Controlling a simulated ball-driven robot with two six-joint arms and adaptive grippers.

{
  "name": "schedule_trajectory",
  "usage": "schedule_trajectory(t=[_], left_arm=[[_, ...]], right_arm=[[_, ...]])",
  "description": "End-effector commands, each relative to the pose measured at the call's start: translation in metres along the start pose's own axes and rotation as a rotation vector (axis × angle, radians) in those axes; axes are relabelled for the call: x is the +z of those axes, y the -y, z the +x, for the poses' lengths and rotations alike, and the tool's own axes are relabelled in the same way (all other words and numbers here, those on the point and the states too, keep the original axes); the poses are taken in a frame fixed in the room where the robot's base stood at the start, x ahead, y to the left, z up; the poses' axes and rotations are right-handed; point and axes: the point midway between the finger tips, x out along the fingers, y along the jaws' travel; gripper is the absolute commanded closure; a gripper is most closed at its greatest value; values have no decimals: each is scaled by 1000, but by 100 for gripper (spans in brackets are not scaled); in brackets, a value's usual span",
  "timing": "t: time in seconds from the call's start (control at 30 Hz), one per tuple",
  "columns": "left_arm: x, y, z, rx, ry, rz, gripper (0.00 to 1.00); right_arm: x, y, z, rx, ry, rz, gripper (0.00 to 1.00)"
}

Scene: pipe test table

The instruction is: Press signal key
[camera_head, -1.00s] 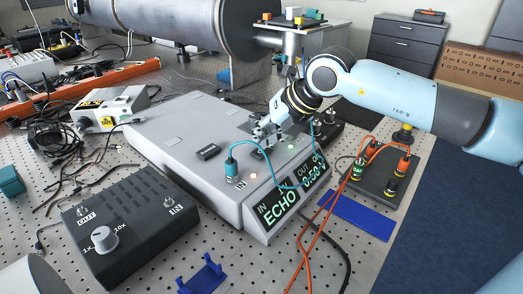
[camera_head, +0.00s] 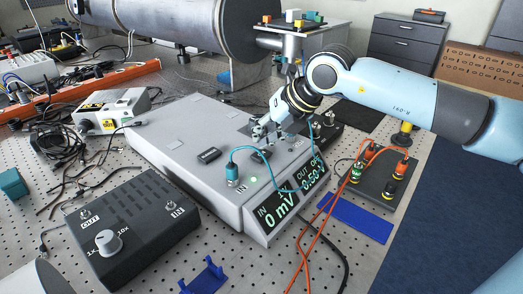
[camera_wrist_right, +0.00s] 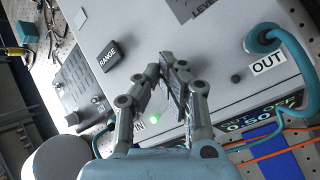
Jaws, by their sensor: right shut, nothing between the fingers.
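The grey instrument box (camera_head: 185,135) stands mid-table, its front display (camera_head: 288,205) reading "0 mV" at IN and "0.50 V" at OUT. A dark RANGE key (camera_head: 209,155) sits on its top; it also shows in the right wrist view (camera_wrist_right: 108,55). My right gripper (camera_head: 264,140) is shut and empty, low over the top near the display side. In the right wrist view its fingertips (camera_wrist_right: 168,66) are beside a dark piece partly covered by the fingers; I cannot read a label or tell contact. A green light (camera_head: 253,181) glows near IN. My left gripper is out of view.
A teal cable (camera_head: 234,160) loops from the IN socket past the display. A dark knob box (camera_head: 135,215) stands front left. Orange cables (camera_head: 312,235) run to a terminal block (camera_head: 385,180) at right. A blue bracket (camera_head: 205,277) lies in front.

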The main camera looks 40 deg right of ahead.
Motion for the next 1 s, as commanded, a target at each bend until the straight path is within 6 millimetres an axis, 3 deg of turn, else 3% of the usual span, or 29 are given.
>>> schedule_trajectory(t=[0.27,0.73,1.0], left_arm=[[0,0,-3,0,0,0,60],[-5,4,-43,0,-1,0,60],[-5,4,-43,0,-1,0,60]], right_arm=[[2,-1,-2,0,1,0,100],[21,-21,-39,0,1,-1,100],[21,-21,-39,0,0,0,100]])
